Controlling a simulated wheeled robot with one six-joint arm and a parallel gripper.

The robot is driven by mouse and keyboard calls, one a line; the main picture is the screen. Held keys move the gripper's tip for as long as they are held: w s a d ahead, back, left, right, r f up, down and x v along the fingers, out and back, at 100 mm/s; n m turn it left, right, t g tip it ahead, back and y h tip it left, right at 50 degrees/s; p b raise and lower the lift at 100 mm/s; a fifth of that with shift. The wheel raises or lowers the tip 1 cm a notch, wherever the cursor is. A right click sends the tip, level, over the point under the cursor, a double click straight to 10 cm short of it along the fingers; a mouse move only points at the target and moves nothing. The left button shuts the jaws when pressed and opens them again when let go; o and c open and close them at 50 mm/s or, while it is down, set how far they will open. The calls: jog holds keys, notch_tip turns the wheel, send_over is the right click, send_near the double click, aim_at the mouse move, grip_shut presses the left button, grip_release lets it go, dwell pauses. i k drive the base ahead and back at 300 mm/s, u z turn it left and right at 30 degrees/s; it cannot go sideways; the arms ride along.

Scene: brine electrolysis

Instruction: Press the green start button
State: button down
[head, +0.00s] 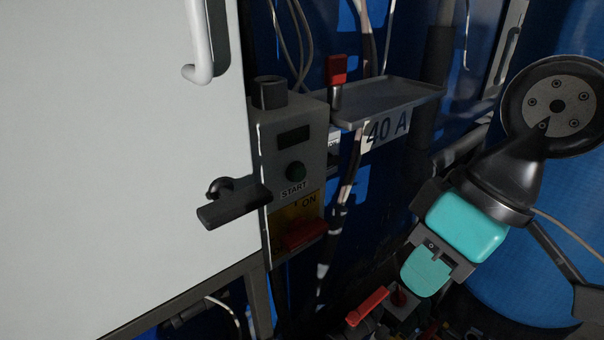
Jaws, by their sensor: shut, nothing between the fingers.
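The green start button (296,172) is a dark green round knob on the front of a grey control box (315,150). The word START is printed below it, and a dark display window (293,138) is above it. Nothing covers the button. My gripper (424,273), with teal parts, is at the lower right, pointing down and left. It is shut and empty, well apart from the button, to its right and lower in the picture. Whether the button is pressed in cannot be told.
A black latch handle (235,207) on the white cabinet door (120,150) juts out left of the box. Below the button is a red switch handle (304,235). A grey shelf (390,98) marked 40 A sticks out at right.

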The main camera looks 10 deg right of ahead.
aim_at(298, 172)
jog(key=k, duration=1.65)
jog(key=z, duration=0.4)
jog(key=i, duration=1.25)
jog(key=u, duration=2)
